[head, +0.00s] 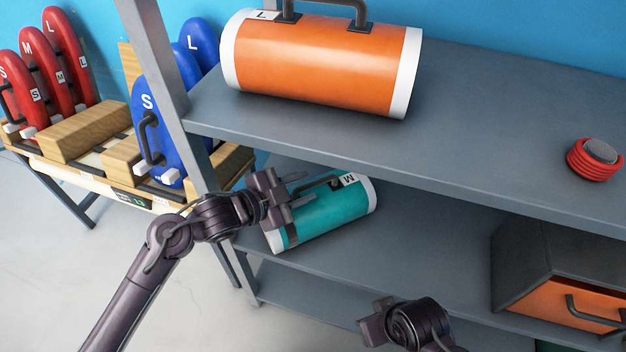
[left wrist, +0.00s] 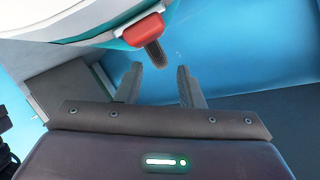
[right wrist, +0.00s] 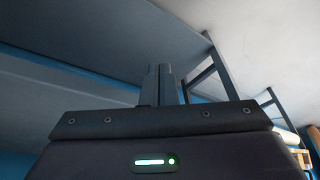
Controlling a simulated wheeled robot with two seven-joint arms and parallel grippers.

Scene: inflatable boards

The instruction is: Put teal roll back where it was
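The teal roll (head: 335,217), with white ends and an M label by its dark handle, is at the middle shelf, under the orange roll. It lies askew, its left end near the shelf's front left corner. Whether it rests fully on the shelf is unclear. My left gripper (head: 288,203) is in front of the roll's left part and hides some of it. In the left wrist view its fingers (left wrist: 158,72) are apart, near a red fitting (left wrist: 145,30) with a dark tip on the white and teal roll end. My right gripper (head: 374,322) is low right; its fingers (right wrist: 160,75) are together and empty.
An orange roll (head: 315,62) marked L and a red coil (head: 594,160) are on the top shelf (head: 470,130). A grey box with an orange front (head: 575,305) is on the right. Red and blue boards (head: 157,130) stand in a wooden rack at left.

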